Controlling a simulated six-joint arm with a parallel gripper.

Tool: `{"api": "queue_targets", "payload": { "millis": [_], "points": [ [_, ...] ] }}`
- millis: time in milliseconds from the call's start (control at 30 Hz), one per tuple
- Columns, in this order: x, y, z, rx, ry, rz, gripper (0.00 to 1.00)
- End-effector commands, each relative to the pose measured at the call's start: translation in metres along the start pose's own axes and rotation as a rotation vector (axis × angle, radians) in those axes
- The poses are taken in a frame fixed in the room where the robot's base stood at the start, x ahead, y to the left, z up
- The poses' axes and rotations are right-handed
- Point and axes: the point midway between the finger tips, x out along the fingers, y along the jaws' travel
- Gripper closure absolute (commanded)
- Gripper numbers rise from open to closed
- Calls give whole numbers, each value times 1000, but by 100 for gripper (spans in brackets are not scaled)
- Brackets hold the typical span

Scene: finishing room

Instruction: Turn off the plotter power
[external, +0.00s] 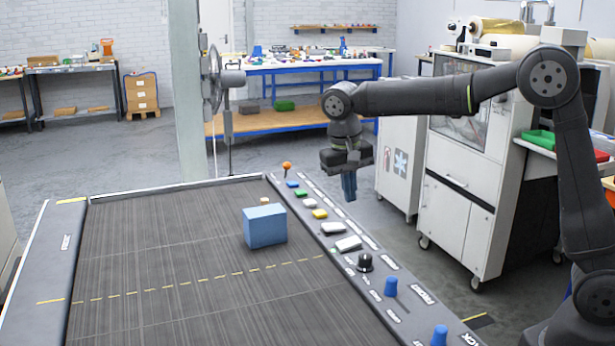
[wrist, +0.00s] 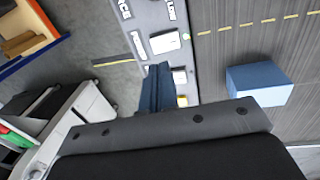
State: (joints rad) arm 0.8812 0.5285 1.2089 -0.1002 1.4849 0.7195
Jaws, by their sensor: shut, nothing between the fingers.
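The plotter is a wide flat dark bed (external: 150,250) with a grey control strip along its right edge. The strip carries small blue (external: 292,184), green (external: 300,193), white (external: 309,202) and yellow (external: 319,213) buttons, then two larger white switches (external: 332,227) (external: 348,243). A black knob (external: 365,262) and blue knobs (external: 390,287) stand nearer. My gripper (external: 349,188) is shut and empty, pointing down above the strip's outer side.
A blue box (external: 265,226) sits on the bed near the strip; it also shows in the wrist view (wrist: 258,82). An orange-topped stick (external: 286,168) stands at the strip's far end. A fan (external: 213,80) stands behind, and a white wheeled cabinet (external: 460,190) is to the right.

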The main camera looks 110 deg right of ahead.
Motion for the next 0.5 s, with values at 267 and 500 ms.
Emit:
{"api": "queue_targets", "payload": {
  "millis": [267, 500],
  "points": [
    [-20, 4, -13, -18, -1, 30, 100],
    [-20, 4, -13, -18, -1, 30, 100]
  ]
}}
